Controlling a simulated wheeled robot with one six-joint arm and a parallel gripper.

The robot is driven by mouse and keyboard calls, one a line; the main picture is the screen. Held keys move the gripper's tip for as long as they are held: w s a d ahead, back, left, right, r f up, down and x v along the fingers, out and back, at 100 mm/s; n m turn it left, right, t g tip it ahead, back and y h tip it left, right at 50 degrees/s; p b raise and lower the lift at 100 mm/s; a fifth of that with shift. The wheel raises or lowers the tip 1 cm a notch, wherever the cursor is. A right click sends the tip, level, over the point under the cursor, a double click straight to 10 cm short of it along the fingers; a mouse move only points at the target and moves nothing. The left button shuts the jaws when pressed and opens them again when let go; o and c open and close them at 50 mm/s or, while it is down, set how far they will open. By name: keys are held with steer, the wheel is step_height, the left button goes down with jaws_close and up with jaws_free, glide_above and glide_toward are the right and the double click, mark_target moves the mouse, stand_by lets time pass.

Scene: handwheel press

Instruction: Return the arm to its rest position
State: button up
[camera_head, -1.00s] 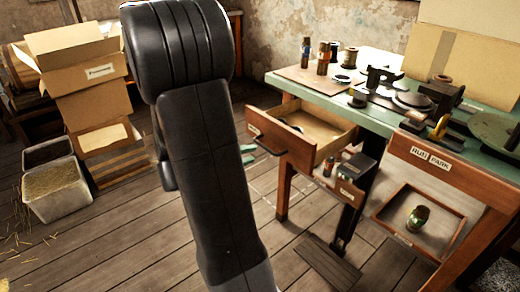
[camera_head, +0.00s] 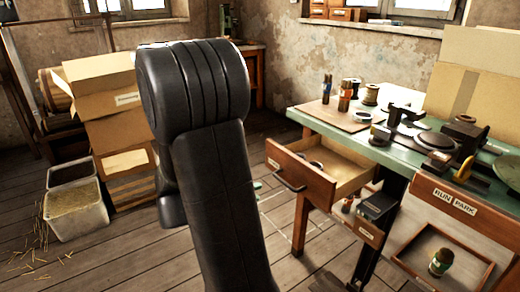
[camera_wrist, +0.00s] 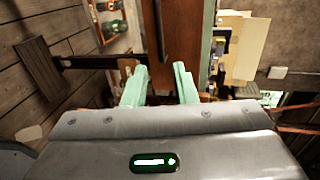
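My gripper (camera_wrist: 160,88) shows in the wrist view with its two pale green fingers apart and nothing between them. Beyond the fingers is the brown wooden front of the workbench, seen sideways. In the head view my dark arm stands upright in the middle, and it hides the gripper almost entirely. The green-topped workbench (camera_head: 318,117) is to the right of the arm, with an open drawer (camera_head: 310,182) jutting toward it. The press parts (camera_head: 436,141) lie on the bench top.
Cardboard boxes (camera_head: 108,103) and a straw-filled bin (camera_head: 78,208) stand at left. A wooden tray with a jar (camera_head: 441,262) sits low at right. Bottles (camera_head: 345,95) stand on the bench. The plank floor between boxes and bench is open.

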mark_target(286, 185)
steer(key=b+x, duration=0.2)
steer(key=x, duration=1.1)
steer(key=shift+d, duration=0.1)
